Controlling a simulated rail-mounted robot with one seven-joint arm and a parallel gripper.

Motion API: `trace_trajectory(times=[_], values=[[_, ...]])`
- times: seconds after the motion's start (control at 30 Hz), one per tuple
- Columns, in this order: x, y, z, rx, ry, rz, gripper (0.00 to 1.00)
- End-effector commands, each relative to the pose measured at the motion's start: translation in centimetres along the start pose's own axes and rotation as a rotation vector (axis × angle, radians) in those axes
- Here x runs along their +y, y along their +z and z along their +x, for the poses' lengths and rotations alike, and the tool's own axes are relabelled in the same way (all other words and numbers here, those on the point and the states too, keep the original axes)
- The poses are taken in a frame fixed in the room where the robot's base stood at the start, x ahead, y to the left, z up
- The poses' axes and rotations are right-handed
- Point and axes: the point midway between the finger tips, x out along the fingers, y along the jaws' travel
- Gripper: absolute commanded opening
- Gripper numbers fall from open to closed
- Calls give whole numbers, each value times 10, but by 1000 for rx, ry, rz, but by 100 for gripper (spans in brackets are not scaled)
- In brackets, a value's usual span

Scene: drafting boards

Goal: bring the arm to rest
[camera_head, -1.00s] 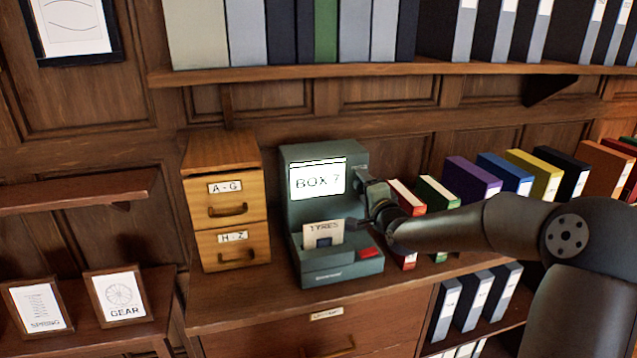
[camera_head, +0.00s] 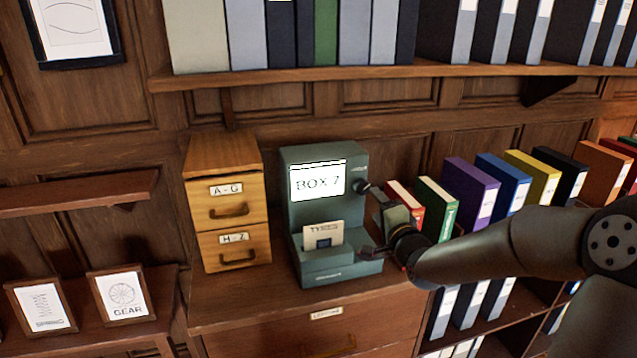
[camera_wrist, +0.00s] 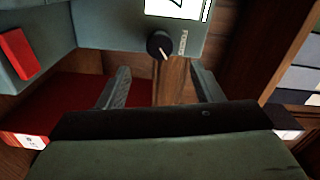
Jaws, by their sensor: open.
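My gripper (camera_head: 366,222) is to the right of the green-grey machine in the head view, apart from it and empty. In the wrist view my gripper (camera_wrist: 160,88) shows two fingers spread wide with nothing between them. The machine (camera_head: 300,268) has a lit screen (camera_head: 317,181) reading "BOX 7" and a card (camera_head: 323,236) standing in its tray. Its dark knob (camera_head: 361,186) is on the right side; the knob also shows in the wrist view (camera_wrist: 159,45), just beyond the fingers. The machine's red button (camera_wrist: 19,54) is at the left of the wrist view.
A wooden two-drawer card cabinet (camera_head: 228,180) stands left of the machine on the wooden cabinet top (camera_head: 235,300). Coloured binders, such as the purple one (camera_head: 469,188), line the right, behind my arm. A shelf (camera_head: 380,72) of binders runs above.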

Motion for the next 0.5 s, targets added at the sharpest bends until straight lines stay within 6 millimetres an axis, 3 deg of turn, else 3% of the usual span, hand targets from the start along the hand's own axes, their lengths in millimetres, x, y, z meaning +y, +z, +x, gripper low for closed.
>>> trace_trajectory(times=[0.17,0.33,0.43,0.5], values=[[2,2,0,-4,14,-13,60],[34,30,-16,-64,244,-233,60],[63,48,-53,-149,497,-473,60],[77,55,-91,-231,678,-631,60]])
